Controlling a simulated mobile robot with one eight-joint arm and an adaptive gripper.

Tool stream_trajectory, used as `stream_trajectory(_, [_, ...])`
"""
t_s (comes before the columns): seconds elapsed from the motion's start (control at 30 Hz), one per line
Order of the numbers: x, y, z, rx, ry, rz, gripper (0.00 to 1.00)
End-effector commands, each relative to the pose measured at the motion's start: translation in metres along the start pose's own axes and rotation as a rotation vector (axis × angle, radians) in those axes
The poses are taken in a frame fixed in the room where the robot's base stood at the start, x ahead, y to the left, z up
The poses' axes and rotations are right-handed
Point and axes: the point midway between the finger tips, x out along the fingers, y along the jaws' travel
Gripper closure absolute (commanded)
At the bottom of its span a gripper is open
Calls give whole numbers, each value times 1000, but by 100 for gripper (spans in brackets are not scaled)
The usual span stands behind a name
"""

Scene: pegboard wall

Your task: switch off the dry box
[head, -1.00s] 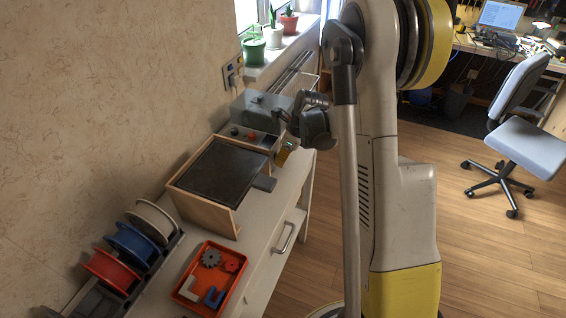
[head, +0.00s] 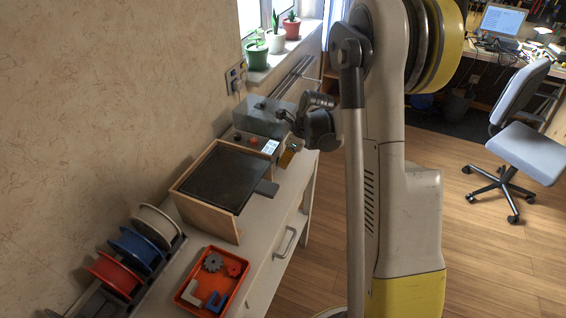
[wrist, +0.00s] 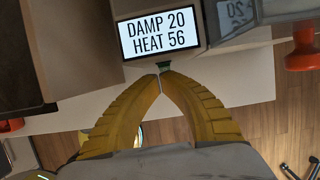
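The dry box appears to be the grey box with the clear-looking lid (head: 262,117) at the far end of the bench. Its front panel has a black knob, a red knob (head: 253,141) and a lit display (head: 270,146). In the wrist view the display (wrist: 160,32) reads "DAMP 20 HEAT 56". A small dark green piece (wrist: 164,66) sits just below the display; I cannot tell whether it is a switch. My gripper (wrist: 161,76) has its yellow fingertips together, right at this piece. Contact is unclear. In the head view my gripper (head: 288,155) is beside the panel's right end.
A wooden box with a dark top (head: 222,180) stands in front of the dry box. An orange tray (head: 208,308) with small parts and several filament spools (head: 136,248) are nearer. A red-orange knob-like part (wrist: 301,60) shows at the wrist view's right.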

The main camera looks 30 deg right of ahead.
Motion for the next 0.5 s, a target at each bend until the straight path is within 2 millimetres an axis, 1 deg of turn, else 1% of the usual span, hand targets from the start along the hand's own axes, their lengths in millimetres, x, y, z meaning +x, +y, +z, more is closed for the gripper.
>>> stream_trajectory(0.17, [-23, -7, -14, -2, 0, 1, 100])
stream_trajectory(0.2, [-34, -7, -13, -3, 0, 2, 100])
stream_trajectory(0.3, [-59, -7, -12, -4, 0, 2, 100])
stream_trajectory(0.4, [-81, -6, -12, -4, 0, 2, 100])
stream_trajectory(0.5, [-98, -6, -13, -4, 0, 2, 100])
